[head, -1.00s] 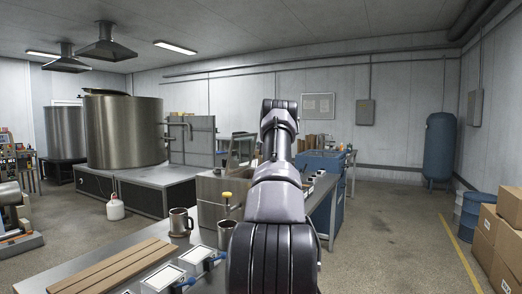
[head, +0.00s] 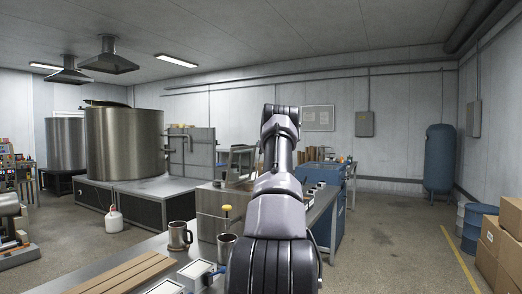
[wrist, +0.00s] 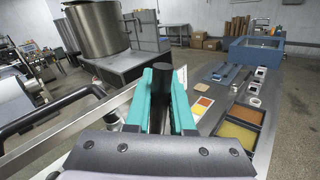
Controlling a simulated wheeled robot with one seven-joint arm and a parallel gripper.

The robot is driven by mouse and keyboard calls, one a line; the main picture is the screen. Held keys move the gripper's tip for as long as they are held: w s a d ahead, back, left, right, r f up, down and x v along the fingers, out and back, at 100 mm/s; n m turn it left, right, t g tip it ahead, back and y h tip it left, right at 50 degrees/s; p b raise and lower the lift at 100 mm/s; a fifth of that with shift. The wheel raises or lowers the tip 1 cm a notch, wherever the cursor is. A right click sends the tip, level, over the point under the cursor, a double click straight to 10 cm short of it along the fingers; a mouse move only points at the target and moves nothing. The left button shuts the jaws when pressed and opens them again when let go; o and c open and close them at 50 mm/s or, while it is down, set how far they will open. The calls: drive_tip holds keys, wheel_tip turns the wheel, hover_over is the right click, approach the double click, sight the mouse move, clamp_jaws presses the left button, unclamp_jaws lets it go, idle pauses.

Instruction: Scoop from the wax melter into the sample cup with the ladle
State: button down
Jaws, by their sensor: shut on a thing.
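My gripper (wrist: 160,105) shows teal fingers in the wrist view, shut on a dark upright handle (wrist: 157,88), which seems to be the ladle's. The ladle's bowl is out of sight. In the head view my arm hides the gripper. The wax melter seems to be the steel box (head: 208,207) with a yellow-knobbed valve, left of my arm on the bench. A metal cup (head: 226,246) stands below the valve, partly behind my arm, and a handled metal mug (head: 179,236) stands left of it. I cannot tell which is the sample cup.
Wooden boards (head: 122,274) and white-topped blocks (head: 195,273) lie on the near bench. A blue bench (head: 323,172) stands beyond.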

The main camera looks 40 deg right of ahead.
drive_tip(key=shift+r, duration=3)
